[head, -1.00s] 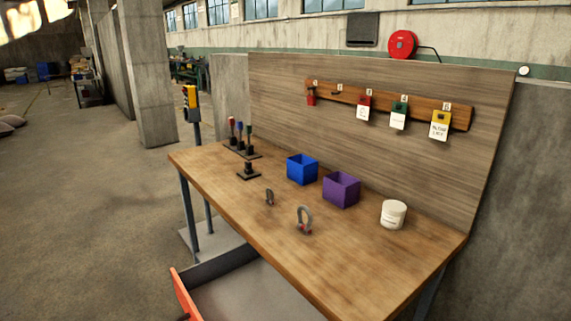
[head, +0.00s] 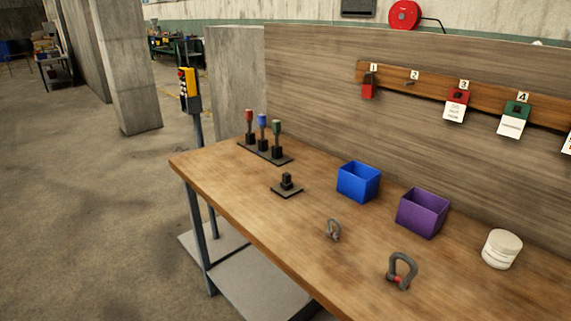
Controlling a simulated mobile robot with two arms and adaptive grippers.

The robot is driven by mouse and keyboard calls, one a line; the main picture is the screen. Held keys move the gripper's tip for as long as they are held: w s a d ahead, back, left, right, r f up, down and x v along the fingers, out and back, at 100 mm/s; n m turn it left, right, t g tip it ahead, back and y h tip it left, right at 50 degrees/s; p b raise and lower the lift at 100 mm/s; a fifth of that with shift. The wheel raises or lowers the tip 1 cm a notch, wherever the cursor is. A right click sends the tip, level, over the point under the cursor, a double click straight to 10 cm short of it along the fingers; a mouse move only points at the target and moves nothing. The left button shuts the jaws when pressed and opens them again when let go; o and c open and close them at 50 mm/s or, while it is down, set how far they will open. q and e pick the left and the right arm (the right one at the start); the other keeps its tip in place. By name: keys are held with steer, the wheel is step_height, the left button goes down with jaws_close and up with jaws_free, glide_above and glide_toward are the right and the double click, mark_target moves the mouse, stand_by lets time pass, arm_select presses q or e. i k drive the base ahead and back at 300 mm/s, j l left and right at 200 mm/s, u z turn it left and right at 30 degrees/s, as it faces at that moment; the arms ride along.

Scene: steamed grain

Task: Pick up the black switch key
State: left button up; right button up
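A small black block (head: 287,181) stands upright on a dark square plate (head: 287,191) on the wooden table, left of the blue bin. It may be the black switch key or its holder; I cannot tell at this size. Behind it, a dark rack (head: 265,152) carries three upright pieces with black lower parts and red (head: 249,116), blue (head: 262,119) and green (head: 276,127) tops. Neither of my grippers shows in the head view.
A numbered hook board (head: 430,90) holds locks and tags. A yellow control box (head: 189,90) stands by the table's left corner.

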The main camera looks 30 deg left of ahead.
mark_target(287, 177)
steer(key=i+j, duration=0.1)
steer(key=j, duration=0.4)
steer(key=i+j, duration=0.15)
steer(key=j, duration=0.3)
steer(key=i+j, duration=0.1)
steer(key=j, duration=0.35)
steer(key=i+j+z, duration=0.1)
steer(key=j, duration=0.4)
steer(key=i+j, duration=0.1)
steer(key=j, duration=0.4)
